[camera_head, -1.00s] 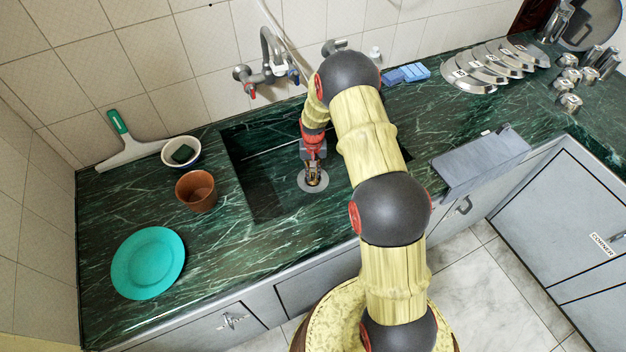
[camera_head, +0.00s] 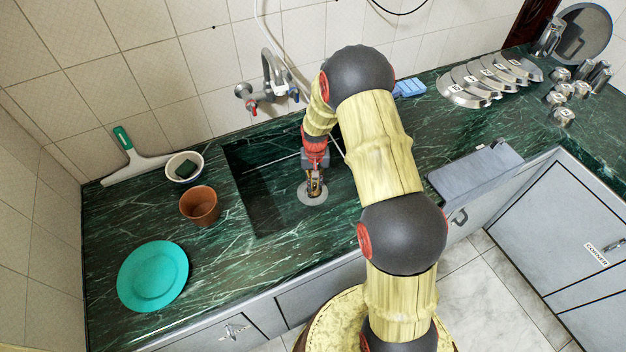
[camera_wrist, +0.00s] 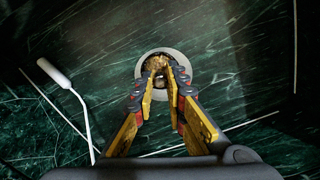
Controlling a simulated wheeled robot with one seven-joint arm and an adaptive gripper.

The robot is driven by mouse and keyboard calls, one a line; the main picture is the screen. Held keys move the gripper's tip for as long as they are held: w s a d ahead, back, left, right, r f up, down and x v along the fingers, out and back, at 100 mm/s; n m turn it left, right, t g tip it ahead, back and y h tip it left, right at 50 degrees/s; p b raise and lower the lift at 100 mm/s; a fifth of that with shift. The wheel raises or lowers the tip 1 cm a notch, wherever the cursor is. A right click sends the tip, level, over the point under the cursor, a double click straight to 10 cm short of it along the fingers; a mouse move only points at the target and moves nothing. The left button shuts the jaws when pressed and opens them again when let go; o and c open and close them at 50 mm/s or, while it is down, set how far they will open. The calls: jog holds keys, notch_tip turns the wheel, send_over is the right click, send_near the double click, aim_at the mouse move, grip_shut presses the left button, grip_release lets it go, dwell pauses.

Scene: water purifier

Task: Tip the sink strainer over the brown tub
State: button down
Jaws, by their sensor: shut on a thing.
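The sink strainer (camera_head: 307,198) shows as a pale grey disc on the floor of the dark green sink (camera_head: 262,200). In the wrist view the strainer (camera_wrist: 143,60) is a pale round rim with brownish matter in its middle. My gripper (camera_head: 315,190) points down into the sink, and its fingertips (camera_wrist: 162,78) are closed together at the strainer's middle. The fingers hide part of it, and I cannot tell whether it is lifted off the sink floor. The brown tub (camera_head: 199,206) stands upright on the counter left of the sink.
A squeegee (camera_head: 134,163) rests by the wall. The tap (camera_head: 271,72) is behind the sink. Metal lids (camera_head: 465,90) lie at the far right.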

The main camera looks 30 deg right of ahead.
jog(key=s+a+r+p, duration=0.2)
jog(key=s+r, duration=0.2)
jog(key=s, duration=0.5)
jog(key=shift+a+r, duration=0.25)
jog(key=shift+r, duration=0.1)
jog(key=shift+s+r, duration=0.1)
